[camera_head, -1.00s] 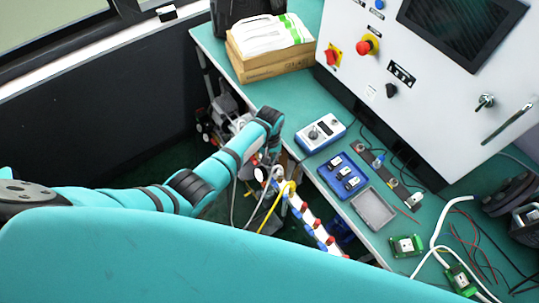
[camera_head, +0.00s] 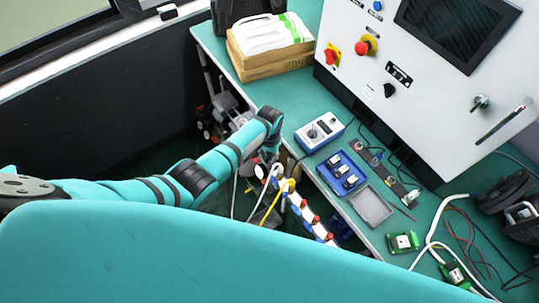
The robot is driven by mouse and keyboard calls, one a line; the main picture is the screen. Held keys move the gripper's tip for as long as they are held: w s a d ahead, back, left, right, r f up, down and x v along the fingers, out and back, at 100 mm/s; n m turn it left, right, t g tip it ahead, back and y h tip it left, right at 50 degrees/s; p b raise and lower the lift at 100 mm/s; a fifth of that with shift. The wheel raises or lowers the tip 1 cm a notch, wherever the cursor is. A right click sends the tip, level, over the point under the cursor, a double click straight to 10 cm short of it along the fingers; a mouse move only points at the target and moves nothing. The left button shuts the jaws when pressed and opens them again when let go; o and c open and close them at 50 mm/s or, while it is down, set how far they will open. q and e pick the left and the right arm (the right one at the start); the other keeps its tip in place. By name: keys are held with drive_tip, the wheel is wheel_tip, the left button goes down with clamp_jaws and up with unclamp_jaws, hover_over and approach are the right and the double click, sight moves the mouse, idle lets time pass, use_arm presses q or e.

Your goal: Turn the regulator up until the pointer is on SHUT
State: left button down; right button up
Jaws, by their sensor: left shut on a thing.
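My left arm reaches in from the left and bends down at the table's left edge. My left gripper (camera_head: 266,157) is small and partly hidden below the wrist, beside the white and yellow hoses. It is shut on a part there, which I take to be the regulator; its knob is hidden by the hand. A valve assembly (camera_head: 226,112) stands in the dark gap left of the table, partly behind my arm. The pointer and the SHUT mark cannot be made out. My right gripper is not in view.
A white manifold with red and blue handles (camera_head: 306,214) runs along the table's front. On the teal table (camera_head: 290,95) are a blue-white meter (camera_head: 320,132), a blue tray (camera_head: 342,174), a grey tray (camera_head: 371,206) and a cardboard box (camera_head: 268,66). A white control cabinet (camera_head: 430,105) stands behind.

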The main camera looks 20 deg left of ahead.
sight(269, 156)
use_arm(q)
drive_tip(key=shift+a, duration=0.15)
drive_tip(key=c, duration=1.4)
unclamp_jaws()
wheel_tip(269, 156, up, 12)
drive_tip(key=shift+s, duration=0.1)
